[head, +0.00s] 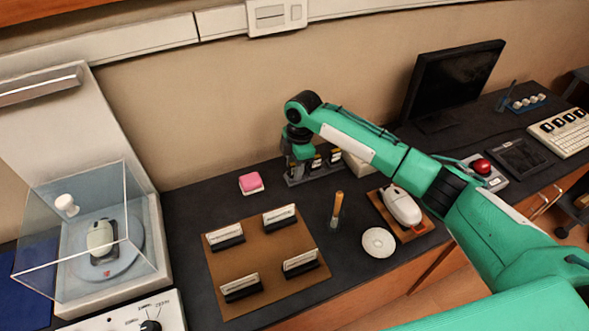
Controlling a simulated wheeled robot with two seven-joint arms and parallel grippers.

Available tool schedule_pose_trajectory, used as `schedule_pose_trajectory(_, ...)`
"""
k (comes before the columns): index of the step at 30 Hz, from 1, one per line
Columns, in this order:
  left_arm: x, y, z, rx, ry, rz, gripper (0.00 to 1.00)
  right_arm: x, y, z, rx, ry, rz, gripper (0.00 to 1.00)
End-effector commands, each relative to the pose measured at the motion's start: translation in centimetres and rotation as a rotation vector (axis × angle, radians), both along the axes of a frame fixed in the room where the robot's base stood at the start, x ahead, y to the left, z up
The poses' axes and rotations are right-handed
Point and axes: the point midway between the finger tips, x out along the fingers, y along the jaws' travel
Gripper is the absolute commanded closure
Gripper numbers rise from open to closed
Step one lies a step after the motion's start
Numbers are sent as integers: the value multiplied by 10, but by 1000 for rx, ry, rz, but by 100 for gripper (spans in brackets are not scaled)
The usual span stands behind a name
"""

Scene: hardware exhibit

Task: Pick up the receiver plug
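My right gripper (297,163) reaches down at the left end of a small grey rack (322,172) at the back of the dark table. The rack holds small upright black pieces (334,157) with pale, yellowish marks. One of them may be the receiver plug, but they are too small to tell. The gripper's wrist hides the rack's left end, and I cannot see whether its fingers are apart or hold anything. My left gripper is not in view.
A white mouse (401,206) sits on a wooden pad, near a white disc (379,242) and an orange-topped stick (337,208). A brown mat (262,262) bears several card holders. A pink-topped block (251,183) stands left. A clear case (88,237) and monitor (452,76) flank the area.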

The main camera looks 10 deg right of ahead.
Motion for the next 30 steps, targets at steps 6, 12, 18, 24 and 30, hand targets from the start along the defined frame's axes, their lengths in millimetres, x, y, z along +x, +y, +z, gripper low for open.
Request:
schedule_pose_trajectory(6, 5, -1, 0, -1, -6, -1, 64, 0, 0, 0, 0, 0, 0, 74)
schedule_pose_trajectory(12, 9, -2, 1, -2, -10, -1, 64, 0, 0, 0, 0, 0, 0, 100)
schedule_pose_trajectory(18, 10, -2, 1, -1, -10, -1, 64, 0, 0, 1, 0, 0, 0, 100)
schedule_pose_trajectory(24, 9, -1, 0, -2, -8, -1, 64, 0, 0, 8, 0, -1, 0, 100)
schedule_pose_trajectory(30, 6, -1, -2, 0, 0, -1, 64, 1, 0, 35, 2, -3, 1, 100)
